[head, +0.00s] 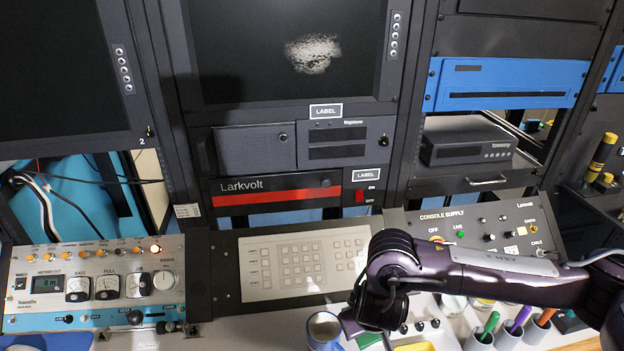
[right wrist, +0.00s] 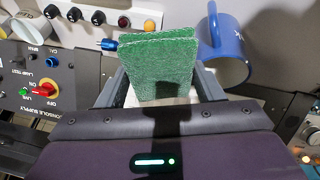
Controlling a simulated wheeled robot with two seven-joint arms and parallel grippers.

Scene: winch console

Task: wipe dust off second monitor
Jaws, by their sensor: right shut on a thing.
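A monitor (head: 250,40) at the top centre of the head view has a pale, speckled dust patch (head: 312,53) on its dark screen. Another monitor (head: 60,70), at the upper left with a "2" by its lower right corner, shows a dark screen with no dust visible. My right gripper (right wrist: 162,88) is shut on a green sponge (right wrist: 160,62), seen in the right wrist view. In the head view my right arm hangs over the counter's front, well below the screens, and its fingers are mostly hidden. My left gripper is not in view.
A blue mug (right wrist: 228,48) stands close beside the sponge; it also shows in the head view (head: 323,330). Pen cups (head: 509,335) stand at lower right. A keypad panel (head: 300,263) and a meter box (head: 95,285) line the console.

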